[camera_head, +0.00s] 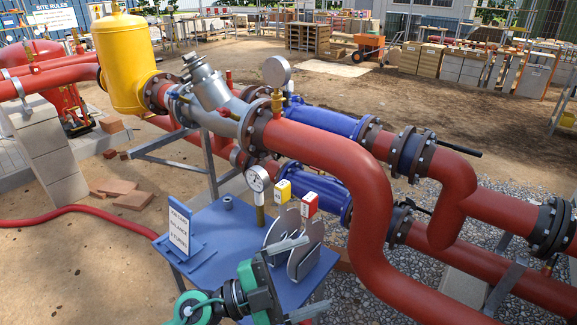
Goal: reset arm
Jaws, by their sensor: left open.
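My left gripper (316,272) is at the bottom centre, over the front of a small blue table (215,232). Its two grey fingers are spread apart and point right, with nothing seen between them. Two grey metal discs with handles, one yellow-tagged (283,192) and one red-tagged (309,205), stand on the table just behind the fingers. The upper finger overlaps the discs in the picture, so I cannot tell whether it touches them. My right gripper is not in view.
A large red pipe (372,215) curves close by on the right. A yellow tank (124,62) stands at upper left. Bricks (134,200) and a red hose (75,210) lie on open ground at left.

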